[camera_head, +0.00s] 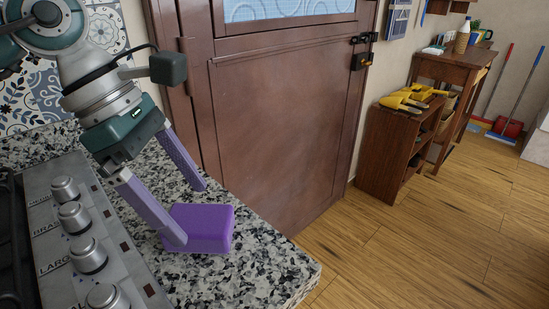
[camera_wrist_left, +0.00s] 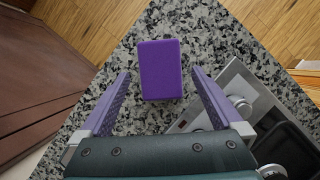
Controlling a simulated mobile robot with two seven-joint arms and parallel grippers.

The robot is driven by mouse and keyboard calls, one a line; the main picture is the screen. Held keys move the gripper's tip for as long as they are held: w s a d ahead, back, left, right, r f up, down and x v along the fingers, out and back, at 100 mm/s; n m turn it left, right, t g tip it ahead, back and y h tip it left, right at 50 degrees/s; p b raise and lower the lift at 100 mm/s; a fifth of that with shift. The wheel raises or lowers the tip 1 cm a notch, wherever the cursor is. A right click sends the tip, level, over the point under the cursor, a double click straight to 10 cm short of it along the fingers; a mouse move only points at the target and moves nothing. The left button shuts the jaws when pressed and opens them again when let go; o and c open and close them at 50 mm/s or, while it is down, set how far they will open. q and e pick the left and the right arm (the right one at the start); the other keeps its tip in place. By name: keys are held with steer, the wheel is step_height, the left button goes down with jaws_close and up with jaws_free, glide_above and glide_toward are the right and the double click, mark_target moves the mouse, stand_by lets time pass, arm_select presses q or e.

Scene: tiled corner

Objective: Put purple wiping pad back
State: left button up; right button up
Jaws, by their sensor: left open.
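The purple wiping pad (camera_head: 208,229) is a small block lying flat on the speckled granite counter (camera_head: 262,272), near its front right corner. In the left wrist view the pad (camera_wrist_left: 160,70) shows ahead, centred between the two finger lines, with a gap on each side. My left gripper (camera_head: 192,214) is open and empty, reaching down at the pad from the upper left. In the head view its nearer finger covers the pad's left edge; I cannot tell whether it touches. My right gripper is in neither view.
A steel stove panel with several knobs (camera_head: 73,219) lies left of the pad. A brown door (camera_head: 280,120) stands behind the counter. A low wooden shelf (camera_head: 383,154) with yellow-handled tools (camera_head: 403,101) and a red dustpan (camera_head: 510,127) are farther right. Wooden floor (camera_head: 420,240) is clear.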

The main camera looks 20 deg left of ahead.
arm_select(q)
steer(key=v, duration=0.8)
steer(key=shift+r, duration=0.25)
steer(key=shift+a, duration=0.15)
